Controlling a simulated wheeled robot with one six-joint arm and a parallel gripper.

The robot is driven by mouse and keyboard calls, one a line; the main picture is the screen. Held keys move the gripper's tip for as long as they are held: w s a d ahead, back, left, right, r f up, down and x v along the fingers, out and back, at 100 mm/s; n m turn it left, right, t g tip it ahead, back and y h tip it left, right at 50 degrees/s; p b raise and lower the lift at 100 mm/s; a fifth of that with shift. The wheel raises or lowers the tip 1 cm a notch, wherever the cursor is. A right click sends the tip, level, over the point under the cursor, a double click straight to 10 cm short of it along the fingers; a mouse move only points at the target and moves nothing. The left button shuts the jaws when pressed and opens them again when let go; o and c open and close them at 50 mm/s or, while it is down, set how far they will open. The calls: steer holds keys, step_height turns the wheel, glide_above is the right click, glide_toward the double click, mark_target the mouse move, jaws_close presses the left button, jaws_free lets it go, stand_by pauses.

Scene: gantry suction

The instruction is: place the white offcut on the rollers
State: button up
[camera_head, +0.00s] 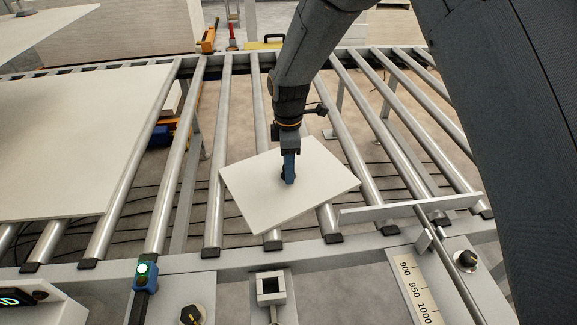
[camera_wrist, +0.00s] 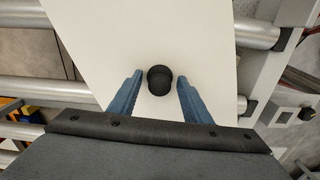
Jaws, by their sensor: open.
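The white offcut (camera_head: 256,205) is a flat board lying at an angle across the rollers (camera_head: 268,110) in the head view. It also fills the middle of the wrist view (camera_wrist: 150,35). A black round knob (camera_wrist: 160,80) stands on its face. My gripper (camera_head: 288,180) is directly above the offcut at the knob. In the wrist view, the two blue fingers of my gripper (camera_wrist: 158,82) stand apart on either side of the knob, with a gap on both sides. In the head view the fingers hide most of the knob.
A large white panel (camera_head: 70,140) lies on the rollers at the left. A fence bar (camera_head: 410,208) and a scale (camera_head: 415,285) are at the right. A sensor with a green light (camera_head: 146,272) stands on the front rail. Bare rollers lie right of the offcut.

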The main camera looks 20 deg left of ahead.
step_height(320, 180, up, 12)
steer(key=b, duration=0.3)
steer(key=shift+r, duration=0.15)
steer(key=d+f+m, duration=0.1)
steer(key=d+m, duration=0.9)
steer(key=d, duration=1.2)
steer(key=s+d+f+m, duration=0.1)
steer(key=s+d+m, duration=0.3)
steer(key=d, duration=0.2)
steer(key=s+d+f+m, duration=0.1)
steer(key=s+d+m, duration=0.3)
steer(key=d, duration=0.3)
steer(key=s+d+f+m, duration=0.1)
steer(key=s+d+m, duration=0.4)
steer(key=d, duration=0.1)
steer(key=shift+s+d+f+t, duration=0.15)
steer(key=shift+d+f+t, duration=0.15)
steer(key=shift+d+t, duration=0.1)
